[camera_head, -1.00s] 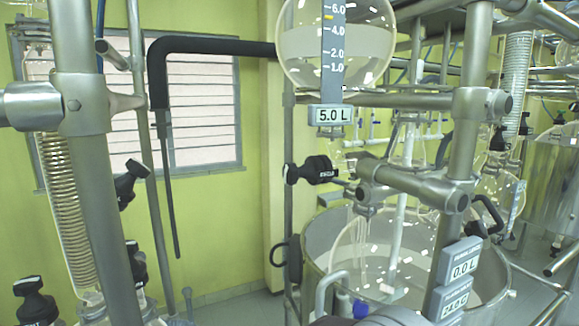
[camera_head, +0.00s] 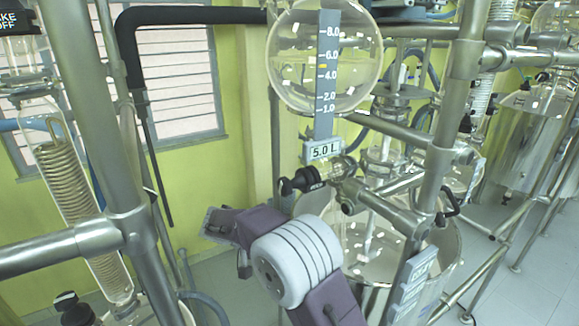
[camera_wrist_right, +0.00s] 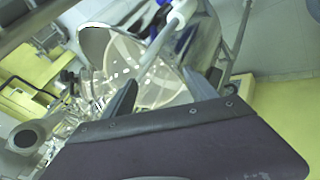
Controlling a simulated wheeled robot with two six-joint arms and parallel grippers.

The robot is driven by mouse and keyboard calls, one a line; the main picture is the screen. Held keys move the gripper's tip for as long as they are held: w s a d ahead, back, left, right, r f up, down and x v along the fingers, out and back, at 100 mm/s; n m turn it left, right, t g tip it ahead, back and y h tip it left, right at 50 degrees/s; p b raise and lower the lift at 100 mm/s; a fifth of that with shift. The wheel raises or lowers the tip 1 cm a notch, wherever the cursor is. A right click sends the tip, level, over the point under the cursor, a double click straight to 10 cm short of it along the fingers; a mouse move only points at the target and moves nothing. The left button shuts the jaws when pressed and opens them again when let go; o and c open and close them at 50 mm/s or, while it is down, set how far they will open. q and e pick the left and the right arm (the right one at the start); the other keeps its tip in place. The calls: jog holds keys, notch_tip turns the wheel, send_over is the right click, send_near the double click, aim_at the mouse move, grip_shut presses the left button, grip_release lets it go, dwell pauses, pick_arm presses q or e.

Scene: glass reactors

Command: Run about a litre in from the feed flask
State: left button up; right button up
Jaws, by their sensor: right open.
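The feed flask (camera_head: 290,75) is a round clear glass vessel at the top middle of the head view. Its scale strip (camera_head: 326,90) has a yellow mark a little above 4.0, and the display (camera_head: 325,150) below reads 5.0 L. A black-handled valve (camera_head: 302,180) sits under it. Below stands a glass reactor vessel in a metal pot (camera_head: 440,265). My right gripper (camera_head: 222,226) is left of and below the valve, apart from it. In the right wrist view its fingers (camera_wrist_right: 160,95) are spread and empty, with the pot rim (camera_wrist_right: 95,35) beyond. My left gripper is out of view.
Metal frame posts (camera_head: 455,100) and crossbars surround the valve. A glass coil condenser (camera_head: 80,185) stands at the left, with a black handle (camera_head: 72,308) below. Grey displays (camera_head: 413,280) on the right post are too oblique to read. Some floor at the right is clear.

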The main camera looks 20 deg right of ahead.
jog(key=w+a+r+m+t+h, duration=0.1)
jog(key=w+r+m+h, duration=0.2)
jog(key=w+r, duration=0.15)
jog(key=m+h, duration=0.6)
jog(key=m, duration=0.5)
send_near(281, 187)
jog(key=d, duration=0.3)
jog(key=d+p, duration=0.1)
jog(key=d, duration=0.1)
jog(key=w+d+p, duration=0.1)
jog(key=d, duration=0.2)
jog(key=w+d+p, duration=0.1)
jog(key=d, duration=0.1)
jog(key=shift+d+f+p, duration=0.15)
jog(key=shift+d+p, duration=0.05)
jog(key=shift+p, duration=0.2)
jog(key=shift+d+f, duration=0.2)
jog(key=shift+d, duration=0.25)
jog(key=shift+w+a, duration=0.1)
jog(key=c, duration=1.4)
